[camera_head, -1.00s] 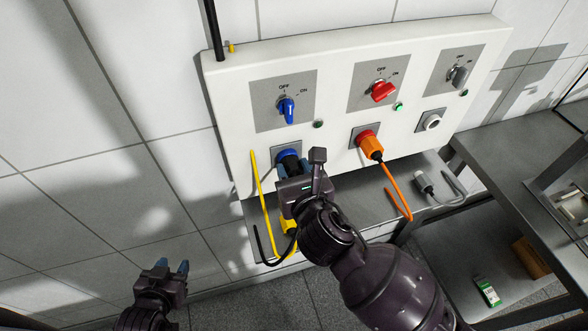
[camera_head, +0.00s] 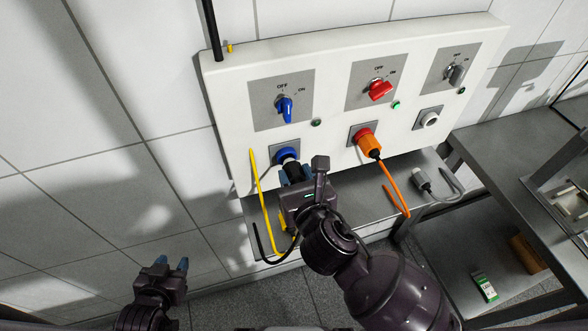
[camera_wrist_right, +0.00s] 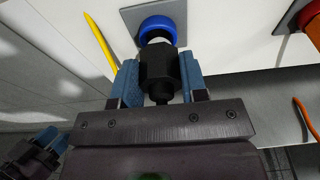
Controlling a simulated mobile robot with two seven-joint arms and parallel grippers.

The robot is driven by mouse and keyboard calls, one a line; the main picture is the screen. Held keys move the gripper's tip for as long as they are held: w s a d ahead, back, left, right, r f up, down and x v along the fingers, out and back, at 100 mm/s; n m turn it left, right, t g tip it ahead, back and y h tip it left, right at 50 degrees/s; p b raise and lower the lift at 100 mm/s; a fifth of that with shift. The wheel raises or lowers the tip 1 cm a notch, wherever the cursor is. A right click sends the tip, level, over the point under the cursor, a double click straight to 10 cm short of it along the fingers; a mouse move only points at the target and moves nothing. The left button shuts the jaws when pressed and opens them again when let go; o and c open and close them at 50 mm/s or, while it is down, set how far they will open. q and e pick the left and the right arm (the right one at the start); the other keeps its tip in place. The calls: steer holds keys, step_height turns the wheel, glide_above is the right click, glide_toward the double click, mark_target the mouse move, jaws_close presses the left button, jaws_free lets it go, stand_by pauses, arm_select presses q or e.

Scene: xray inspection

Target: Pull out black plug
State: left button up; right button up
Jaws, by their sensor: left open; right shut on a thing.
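The black plug (camera_head: 293,169) is between the fingers of my right gripper (camera_head: 296,176), which is shut on it. In the right wrist view the plug (camera_wrist_right: 158,68) sits between two blue finger pads, just below the blue socket (camera_wrist_right: 157,26). A pale grey section shows between the plug body and the socket's blue ring. I cannot tell whether the plug's tip is still inside. In the head view the blue socket (camera_head: 286,154) is on the white panel. My left gripper (camera_head: 172,264) is open and empty at the lower left, away from the panel.
The white panel (camera_head: 232,108) also carries a blue switch (camera_head: 285,108), a red switch (camera_head: 379,89), a grey switch (camera_head: 456,74) and an orange plug (camera_head: 368,144) in a red socket. A yellow cable (camera_head: 258,185) hangs left of my right gripper. A grey shelf (camera_head: 350,197) lies below.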

steer(key=shift+f+p+v, duration=0.2)
steer(key=shift+p+v, duration=0.15)
steer(key=shift+v, duration=1.6)
steer(key=shift+s+f, duration=0.1)
steer(key=shift+f, duration=0.1)
steer(key=shift+r, duration=0.1)
